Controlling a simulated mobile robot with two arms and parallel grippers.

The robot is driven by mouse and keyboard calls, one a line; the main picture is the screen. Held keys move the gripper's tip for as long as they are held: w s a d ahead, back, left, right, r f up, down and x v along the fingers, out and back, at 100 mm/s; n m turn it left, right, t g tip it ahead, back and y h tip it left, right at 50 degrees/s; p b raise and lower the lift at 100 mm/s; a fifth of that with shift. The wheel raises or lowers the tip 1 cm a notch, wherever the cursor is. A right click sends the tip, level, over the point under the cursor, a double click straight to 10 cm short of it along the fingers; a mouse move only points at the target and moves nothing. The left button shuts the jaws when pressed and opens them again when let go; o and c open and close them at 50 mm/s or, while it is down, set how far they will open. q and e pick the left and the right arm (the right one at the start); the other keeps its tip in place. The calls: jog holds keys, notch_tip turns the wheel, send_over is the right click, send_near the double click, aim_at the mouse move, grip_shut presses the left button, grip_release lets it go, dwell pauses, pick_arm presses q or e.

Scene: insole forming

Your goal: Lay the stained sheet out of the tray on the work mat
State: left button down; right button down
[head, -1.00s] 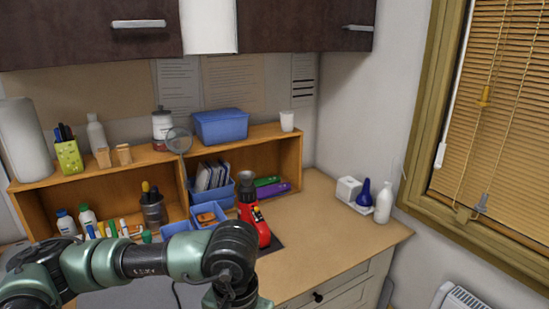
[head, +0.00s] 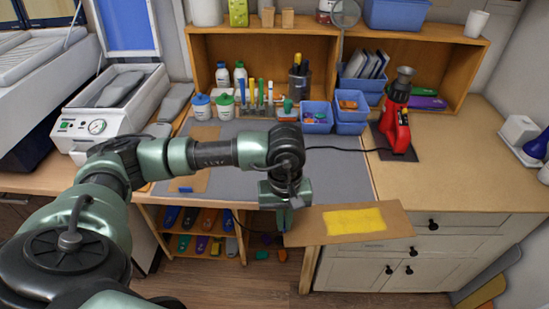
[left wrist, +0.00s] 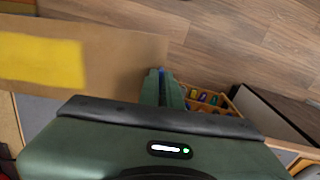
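The stained sheet (head: 295,229), a flat tan-brown sheet with a yellow patch (head: 354,220), is held out over the front edge of the bench, to the right of my left gripper (head: 284,222). It also shows at the left of the left wrist view (left wrist: 120,58). My left gripper's fingers (left wrist: 163,88) look shut at the sheet's edge, with a bit of blue between the tips. The grey work mat (head: 335,172) lies on the bench behind, partly hidden by my left arm. I cannot make out which container is the tray. My right gripper is not in view.
A brown strip (head: 203,150) lies on the mat's left part. Blue bins (head: 316,117), bottles and markers line the back. A red tool (head: 396,122) stands at the right, its black cable crossing the mat. A white press machine (head: 103,118) is at the left. The right counter (head: 470,165) is clear.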

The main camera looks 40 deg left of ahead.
pick_arm(q)
jog(key=w+a+r+n, duration=0.4)
jog(key=w+r+n, duration=0.1)
jog(key=r+n, duration=0.3)
jog(key=w+a+r+n, duration=0.5)
jog(key=r+n, duration=0.3)
jog(key=shift+n, duration=0.4)
jog(key=f, duration=0.5)
jog(key=f+p, duration=0.1)
jog(key=f, duration=0.4)
jog(key=f+p, duration=0.1)
jog(key=f, duration=0.4)
jog(key=shift+s+d+f, duration=0.1)
jog(key=shift+s, duration=0.15)
notch_tip(320, 180, down, 4)
jog(key=shift+f+p, duration=0.1)
jog(key=shift+p, duration=0.5)
jog(key=shift+f, duration=0.25)
